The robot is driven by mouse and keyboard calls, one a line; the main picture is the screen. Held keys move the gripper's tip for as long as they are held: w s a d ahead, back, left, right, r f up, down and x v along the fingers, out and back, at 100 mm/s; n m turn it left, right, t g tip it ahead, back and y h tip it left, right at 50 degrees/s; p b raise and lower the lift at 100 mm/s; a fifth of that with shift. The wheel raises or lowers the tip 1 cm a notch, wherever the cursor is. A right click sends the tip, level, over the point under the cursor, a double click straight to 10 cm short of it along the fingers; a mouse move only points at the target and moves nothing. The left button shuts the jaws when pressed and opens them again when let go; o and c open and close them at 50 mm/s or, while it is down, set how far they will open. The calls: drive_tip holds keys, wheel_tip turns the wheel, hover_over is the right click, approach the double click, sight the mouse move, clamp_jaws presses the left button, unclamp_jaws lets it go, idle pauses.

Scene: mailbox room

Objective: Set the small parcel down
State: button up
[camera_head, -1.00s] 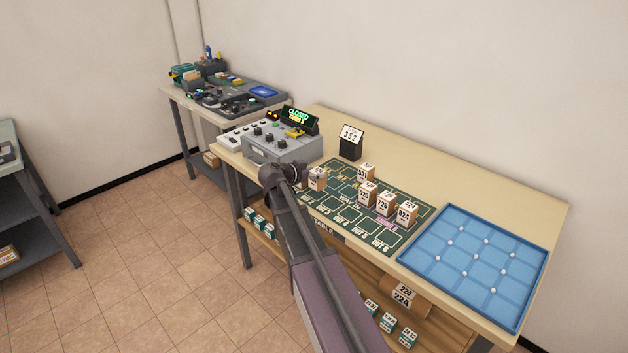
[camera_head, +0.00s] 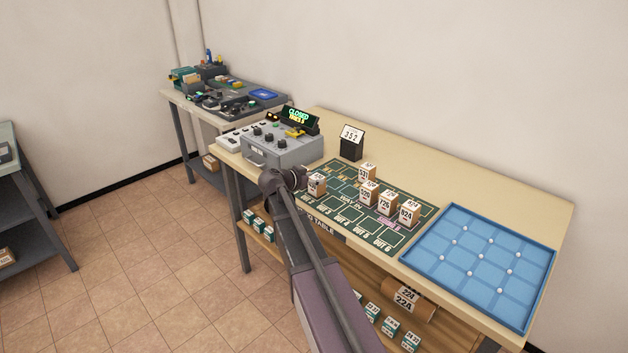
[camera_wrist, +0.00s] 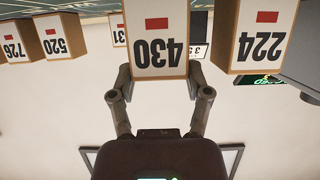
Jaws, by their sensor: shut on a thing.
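The small parcel (camera_wrist: 158,42), a tan box with a white face, a red mark and the number 430, is between my fingers in the wrist view, which looks upside down. My gripper (camera_wrist: 160,82) is shut on it. In the head view my gripper (camera_head: 298,179) is at the left end of the green mat (camera_head: 348,222), with a parcel (camera_head: 316,185) at its tips, apparently the same one. I cannot tell whether its underside touches the mat. A parcel marked 224 (camera_wrist: 258,38) stands close beside it in the wrist view.
Several parcels, such as 726 (camera_head: 387,203), stand on the mat to the right. A grey machine (camera_head: 284,150) with a lit display is just behind and left. A number stand (camera_head: 351,143) is behind the mat. A blue tray (camera_head: 480,262) lies at the right.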

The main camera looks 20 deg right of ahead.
drive_tip(key=shift+f, duration=0.2)
drive_tip(key=o, duration=1.2)
drive_tip(key=shift+r, duration=0.25)
drive_tip(key=p+v, duration=0.4)
drive_tip(key=v, duration=0.8)
drive_tip(key=shift+p, duration=0.3)
drive_tip(key=s+a+f+n+g+y, duration=0.1)
drive_tip(key=s+a+f+n+y, duration=0.2)
drive_tip(key=s, duration=0.4)
drive_tip(key=s+a+f+n+g+y, duration=0.2)
drive_tip(key=s+a+f+n+y, duration=0.2)
drive_tip(key=s+a+n+y, duration=0.1)
drive_tip(key=s+a+f+n+g+y, duration=0.1)
drive_tip(key=s+a+f+n+y, duration=0.3)
drive_tip(key=s, duration=0.6)
drive_tip(key=shift+s+a+f+n+g+y, duration=0.1)
drive_tip(key=shift+n+g+y, duration=0.1)
drive_tip(key=shift+n, duration=0.3)
drive_tip(key=shift+a+f+n+g+y, duration=0.1)
drive_tip(key=shift+f+n+y, duration=0.1)
drive_tip(key=shift+n, duration=0.3)
